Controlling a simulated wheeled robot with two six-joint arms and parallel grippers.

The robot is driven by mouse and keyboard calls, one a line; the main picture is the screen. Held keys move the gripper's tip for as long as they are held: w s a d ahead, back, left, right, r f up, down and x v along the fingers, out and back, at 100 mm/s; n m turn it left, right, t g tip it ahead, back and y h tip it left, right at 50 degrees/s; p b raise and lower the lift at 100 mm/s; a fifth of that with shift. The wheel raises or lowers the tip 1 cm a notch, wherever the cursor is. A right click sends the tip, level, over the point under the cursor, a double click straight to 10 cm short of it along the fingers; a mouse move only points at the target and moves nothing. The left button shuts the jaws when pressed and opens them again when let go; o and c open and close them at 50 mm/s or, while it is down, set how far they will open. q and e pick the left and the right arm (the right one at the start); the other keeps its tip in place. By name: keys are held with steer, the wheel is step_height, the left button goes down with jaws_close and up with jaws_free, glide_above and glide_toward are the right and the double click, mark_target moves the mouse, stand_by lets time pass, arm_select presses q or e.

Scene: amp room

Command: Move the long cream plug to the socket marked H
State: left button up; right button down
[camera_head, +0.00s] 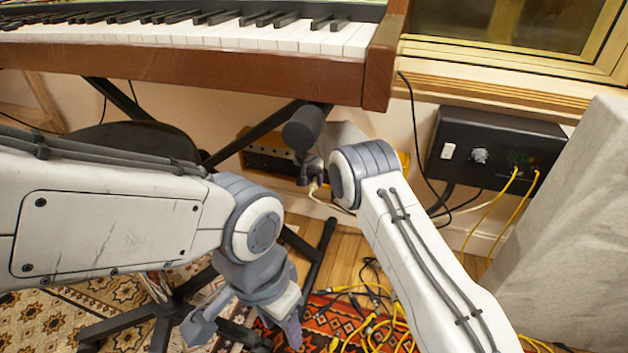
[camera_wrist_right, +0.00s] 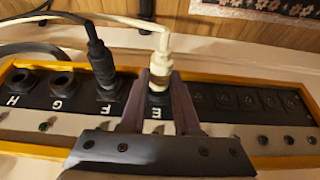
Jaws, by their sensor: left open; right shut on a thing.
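The cream plug (camera_wrist_right: 161,70) stands upright at the socket marked E (camera_wrist_right: 157,97) in the right wrist view, with a cream cable (camera_wrist_right: 128,21) leading off it. My right gripper (camera_wrist_right: 159,84) is shut on this plug; the fingers hide how deep it sits. The socket marked H (camera_wrist_right: 22,80) is empty at the left end of the row. In the head view my right gripper (camera_head: 311,172) is at the yellow-edged amp (camera_head: 262,158), partly hidden by its arm. My left gripper (camera_head: 243,322) is open and empty, low over the rugs.
A black plug (camera_wrist_right: 103,65) stands in the socket marked F, beside my right gripper. The socket marked G (camera_wrist_right: 63,80) is empty. A keyboard (camera_head: 190,60) overhangs the amp. A black box (camera_head: 490,150) with yellow cables is on the wall. Tangled cables (camera_head: 375,325) lie on the floor.

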mark_target(311, 189)
steer(key=shift+s+a, duration=0.3)
steer(key=shift+s, duration=0.5)
steer(key=shift+s+a, duration=0.25)
steer(key=shift+s, duration=0.5)
stand_by(0.7)
steer(key=s, duration=0.2)
steer(key=shift+s+a, duration=0.3)
steer(key=shift+a, duration=0.1)
